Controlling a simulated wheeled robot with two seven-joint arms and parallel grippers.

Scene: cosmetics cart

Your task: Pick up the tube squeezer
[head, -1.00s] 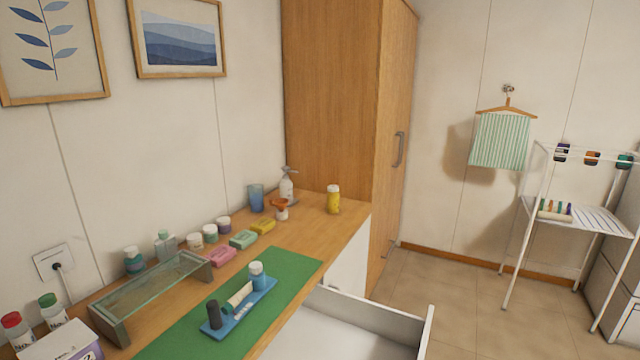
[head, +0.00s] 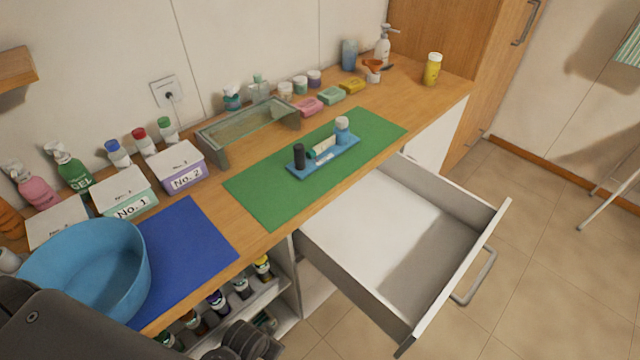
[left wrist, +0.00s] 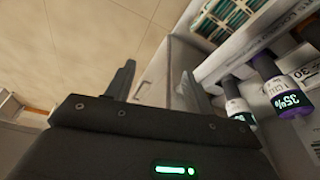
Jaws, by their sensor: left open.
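I cannot pick out the tube squeezer for certain in either view. In the head view, a narrow blue tray (head: 318,163) lies on the green mat (head: 262,203). It carries a black cylinder (head: 299,156), a pale tube-like item (head: 323,148) and a blue jar with a white lid (head: 342,131). An orange item (head: 372,66) stands farther back near the pump bottle. In the left wrist view my left gripper (left wrist: 157,85) has its two fingers apart, with nothing between them. It is near shelved bottles. My right gripper is not in view.
The white drawer (head: 385,225) is pulled out and looks empty. A blue basin (head: 88,270), a blue mat (head: 185,250), numbered boxes (head: 180,166) and a glass riser (head: 248,128) crowd the counter. Bottles (left wrist: 272,88) stand on the shelf below, close to my left gripper.

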